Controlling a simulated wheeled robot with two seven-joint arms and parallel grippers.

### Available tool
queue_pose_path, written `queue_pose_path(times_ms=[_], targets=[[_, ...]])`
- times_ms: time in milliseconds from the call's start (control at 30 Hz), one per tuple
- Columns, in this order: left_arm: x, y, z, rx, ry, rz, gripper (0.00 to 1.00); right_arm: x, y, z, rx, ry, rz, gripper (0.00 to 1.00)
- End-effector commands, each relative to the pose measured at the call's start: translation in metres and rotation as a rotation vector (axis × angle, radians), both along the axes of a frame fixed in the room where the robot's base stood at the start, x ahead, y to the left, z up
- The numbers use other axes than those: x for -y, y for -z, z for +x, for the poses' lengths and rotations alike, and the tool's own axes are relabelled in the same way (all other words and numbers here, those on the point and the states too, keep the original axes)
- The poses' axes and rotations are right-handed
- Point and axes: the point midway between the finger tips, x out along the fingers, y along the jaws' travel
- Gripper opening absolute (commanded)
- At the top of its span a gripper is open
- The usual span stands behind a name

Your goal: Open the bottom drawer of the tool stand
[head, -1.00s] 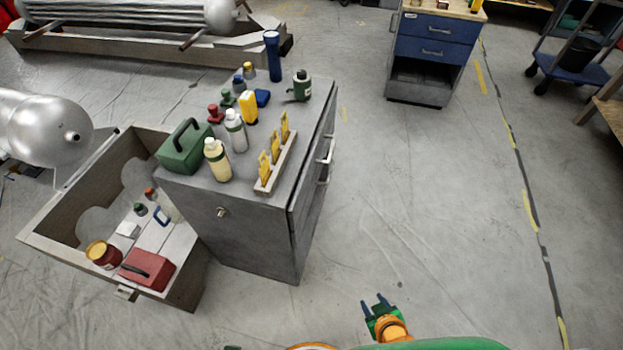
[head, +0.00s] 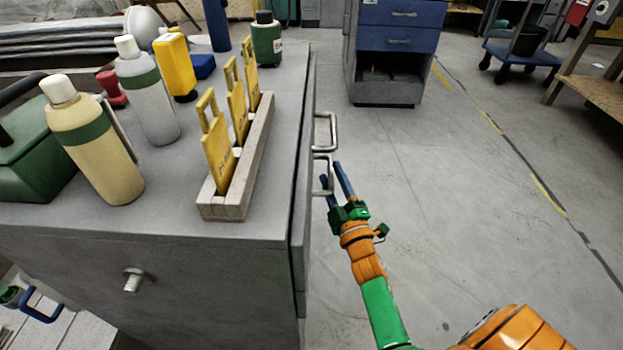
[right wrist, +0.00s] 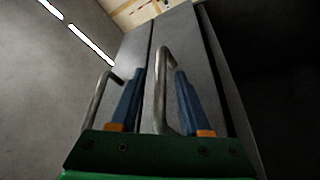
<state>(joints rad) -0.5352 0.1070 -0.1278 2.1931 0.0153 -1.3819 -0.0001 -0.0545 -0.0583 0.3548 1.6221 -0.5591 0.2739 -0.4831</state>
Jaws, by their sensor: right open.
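The grey tool stand (head: 60,265) fills the left of the head view, its drawer side facing right. Two metal bar handles stick out from that side, a far one (head: 333,130) and a near one (head: 328,160). The drawer fronts are seen nearly edge-on. My right gripper (head: 332,178) is open beside the near handle. In the right wrist view, one bar handle (right wrist: 161,75) shows between the blue fingers of my right gripper (right wrist: 157,90); contact cannot be told. Another handle (right wrist: 97,105) is left of the fingers. My left gripper is not in view.
Bottles (head: 95,140), a green box (head: 30,150) and a rack (head: 240,165) with yellow tags stand on the top. A blue drawer cabinet (head: 397,40) and a blue cart (head: 520,55) are further back. The floor (head: 470,210) to the right is clear.

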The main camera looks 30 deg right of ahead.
Motion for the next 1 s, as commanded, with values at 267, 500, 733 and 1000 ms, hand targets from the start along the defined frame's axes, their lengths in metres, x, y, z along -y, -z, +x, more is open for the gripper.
queue_pose_path(times_ms=[267, 500, 733, 1000], targets=[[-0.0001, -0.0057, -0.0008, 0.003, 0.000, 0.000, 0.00, 0.0028, -0.0022, 0.0118, -0.002, 0.001, 0.002, 0.47], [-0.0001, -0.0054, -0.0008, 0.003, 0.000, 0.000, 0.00, 0.0026, -0.0019, 0.0116, -0.002, 0.000, 0.003, 0.01], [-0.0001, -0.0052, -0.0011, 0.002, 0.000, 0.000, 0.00, 0.0025, -0.0019, 0.0115, -0.002, -0.001, 0.002, 0.00], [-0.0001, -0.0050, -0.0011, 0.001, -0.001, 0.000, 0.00, 0.0024, -0.0019, 0.0115, -0.002, -0.001, 0.003, 0.00]])
